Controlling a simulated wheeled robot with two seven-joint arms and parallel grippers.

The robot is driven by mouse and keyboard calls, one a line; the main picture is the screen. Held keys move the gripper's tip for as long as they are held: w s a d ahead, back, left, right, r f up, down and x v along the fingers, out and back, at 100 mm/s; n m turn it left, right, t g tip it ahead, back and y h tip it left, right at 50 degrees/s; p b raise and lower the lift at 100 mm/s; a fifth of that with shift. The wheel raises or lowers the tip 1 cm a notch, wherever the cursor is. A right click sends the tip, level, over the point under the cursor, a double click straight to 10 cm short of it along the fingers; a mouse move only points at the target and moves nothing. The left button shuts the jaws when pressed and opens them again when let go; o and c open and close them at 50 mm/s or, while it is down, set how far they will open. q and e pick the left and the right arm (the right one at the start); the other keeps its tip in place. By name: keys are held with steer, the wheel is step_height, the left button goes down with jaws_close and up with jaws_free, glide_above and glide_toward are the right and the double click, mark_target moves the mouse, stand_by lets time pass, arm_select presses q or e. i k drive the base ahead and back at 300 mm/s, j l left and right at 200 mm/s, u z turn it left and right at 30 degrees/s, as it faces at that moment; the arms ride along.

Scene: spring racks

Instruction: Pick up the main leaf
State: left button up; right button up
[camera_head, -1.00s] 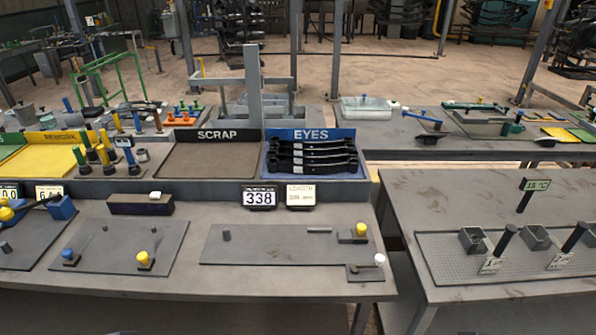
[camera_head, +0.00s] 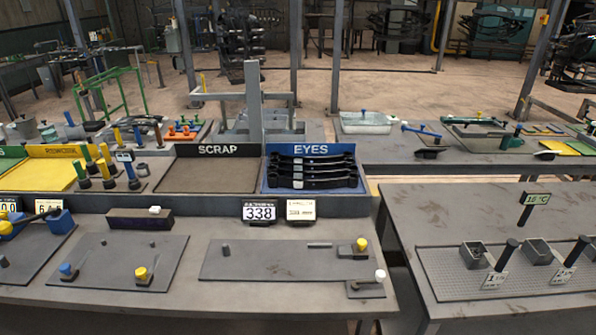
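Several black leaves (camera_head: 312,172) lie stacked in the blue tray labelled EYES (camera_head: 270,183) at the back middle of the near bench. They are long and dark, with small pale marks near the middle. I cannot tell which of them is the main leaf. Neither of my grippers is in view.
An empty SCRAP tray (camera_head: 205,178) is left of the blue tray. A display reading 338 (camera_head: 259,211) stands in front. Flat plates with knobs (camera_head: 290,262) lie on the near bench. A gap separates it from the right bench (camera_head: 450,205).

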mark_target(274, 181)
steer(key=i+j+u, duration=0.1)
steer(key=i+u, duration=0.85)
